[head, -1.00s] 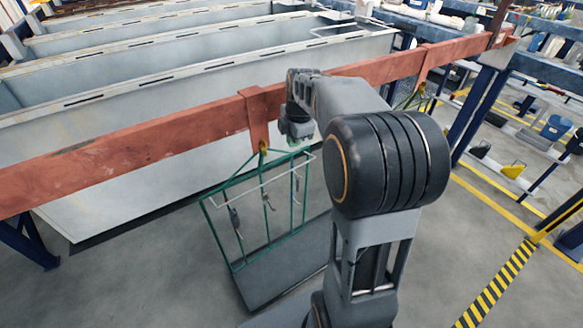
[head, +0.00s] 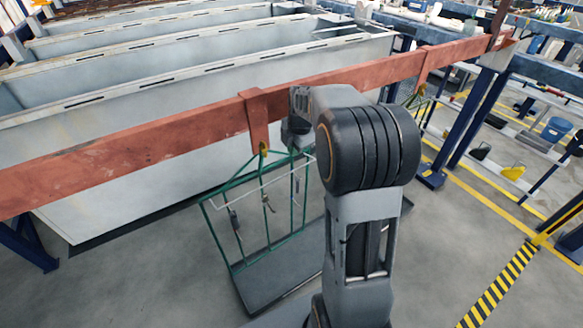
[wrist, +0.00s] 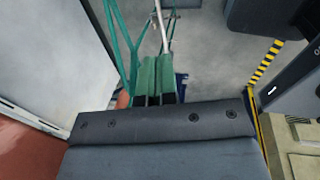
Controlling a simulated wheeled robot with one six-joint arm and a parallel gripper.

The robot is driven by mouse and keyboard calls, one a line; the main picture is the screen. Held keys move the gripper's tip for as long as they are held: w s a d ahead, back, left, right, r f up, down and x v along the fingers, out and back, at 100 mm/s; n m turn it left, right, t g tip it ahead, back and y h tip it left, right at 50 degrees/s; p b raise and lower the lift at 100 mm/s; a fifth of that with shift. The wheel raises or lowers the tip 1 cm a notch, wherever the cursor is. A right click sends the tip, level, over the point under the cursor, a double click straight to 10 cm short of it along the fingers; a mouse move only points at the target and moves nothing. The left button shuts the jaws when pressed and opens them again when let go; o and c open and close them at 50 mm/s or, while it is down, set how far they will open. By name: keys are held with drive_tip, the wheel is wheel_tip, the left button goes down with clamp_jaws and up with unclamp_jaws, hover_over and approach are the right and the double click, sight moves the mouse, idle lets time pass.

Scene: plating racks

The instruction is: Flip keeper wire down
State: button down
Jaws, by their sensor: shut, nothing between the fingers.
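The green rack (head: 222,240) hangs from a hook on the red-brown bar. A pale wire (head: 262,183), which looks like the keeper wire, slants across its upper part, with its right end raised near my gripper. In the wrist view a pale wire (wrist: 160,22) and green rack rods (wrist: 122,40) show just beyond the fingers. My gripper (wrist: 157,58) is shut and empty, its green fingers side by side, close to the wire. I cannot tell whether they touch it. In the head view my gripper is at the rack's top right corner, partly hidden by my arm.
The red-brown bar (head: 120,150) crosses above the rack, with the hook strap (head: 257,125) close to the left of my gripper. Pale tanks (head: 110,120) stand behind. Several small parts hang in the rack.

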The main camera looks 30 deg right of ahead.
wheel_tip(320, 180, down, 9)
drive_tip(key=w, duration=0.2)
drive_tip(key=shift+a+f, duration=0.2)
drive_tip(key=shift+f, duration=0.15)
